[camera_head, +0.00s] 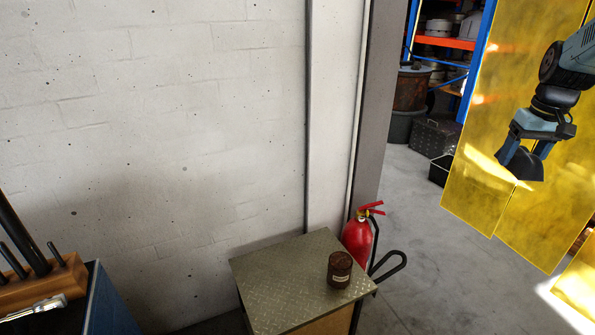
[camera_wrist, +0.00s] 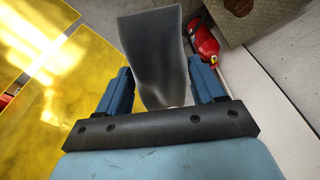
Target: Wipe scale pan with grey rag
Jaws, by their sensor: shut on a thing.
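My gripper (camera_head: 524,156) is raised at the right of the head view, in front of the yellow strips. It is shut on the grey rag (camera_head: 522,165), which looks dark there and hangs between the fingers. In the wrist view, the rag (camera_wrist: 153,45) is a smooth grey sheet with a curved top edge, standing out beyond the fingers of my gripper (camera_wrist: 163,85). The rag touches nothing else that I can see. The scale pan is not visible in either view.
A steel-topped stand (camera_head: 280,280) bears a brown can (camera_head: 339,270). A red fire extinguisher (camera_head: 357,238) stands behind it. Yellow translucent strips (camera_head: 490,130) hang close to my gripper. A blue cabinet (camera_head: 108,305) with a wooden tool rack (camera_head: 45,285) is at lower left.

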